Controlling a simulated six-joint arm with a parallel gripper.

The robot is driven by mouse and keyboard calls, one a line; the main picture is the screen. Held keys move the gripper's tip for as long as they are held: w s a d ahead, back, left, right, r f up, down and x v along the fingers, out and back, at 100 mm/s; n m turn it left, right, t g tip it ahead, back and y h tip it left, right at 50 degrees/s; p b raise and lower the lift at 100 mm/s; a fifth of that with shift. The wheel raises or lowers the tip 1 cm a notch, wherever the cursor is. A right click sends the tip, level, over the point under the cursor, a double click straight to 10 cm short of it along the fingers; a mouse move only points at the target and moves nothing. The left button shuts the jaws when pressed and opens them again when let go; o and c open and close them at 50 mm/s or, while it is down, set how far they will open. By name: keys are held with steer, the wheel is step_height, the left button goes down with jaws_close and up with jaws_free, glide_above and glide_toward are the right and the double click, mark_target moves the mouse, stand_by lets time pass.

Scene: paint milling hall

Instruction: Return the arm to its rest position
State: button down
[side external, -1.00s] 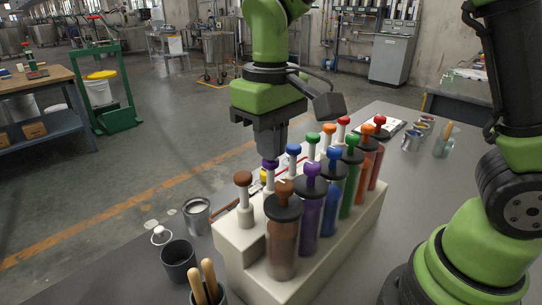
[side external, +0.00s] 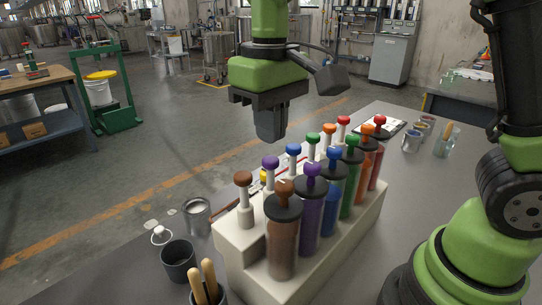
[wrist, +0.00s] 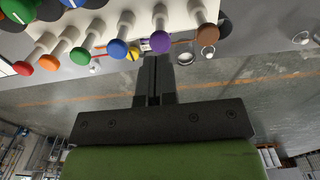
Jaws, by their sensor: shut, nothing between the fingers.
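In the wrist view my gripper (wrist: 154,98) shows closed fingers near the purple knob (wrist: 160,42). The white rack (side external: 238,262) holds a row of colored tubes with knobs, including a brown tube (side external: 282,245), a purple tube (side external: 310,215) and a green tube (side external: 350,185). A back row of white plungers with colored knobs stands behind them, with a brown knob (side external: 243,178) at the near end.
The grey bench (side external: 130,280) carries a metal can (side external: 197,217), a dark cup (side external: 178,262) and a cup with wooden handles (side external: 209,277) left of the rack. Small cans (side external: 411,141) and a glass jar (side external: 446,142) stand at the right. Air above the rack is open.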

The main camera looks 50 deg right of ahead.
steer(key=shift+r, duration=2.15)
steer(key=shift+s+d+r, duration=0.15)
steer(key=shift+s, duration=0.05)
steer(key=s+d+m+t+y, duration=0.1)
steer(key=s+d+m+t, duration=0.1)
steer(key=s, duration=0.4)
steer(key=s+d+m+t+y, duration=0.1)
steer(key=s+d+m+t, duration=0.1)
steer(key=s+t, duration=0.3)
steer(key=shift+s+d+r, duration=0.25)
steer(key=shift+s+d, duration=0.3)
steer(key=shift+s, duration=0.6)
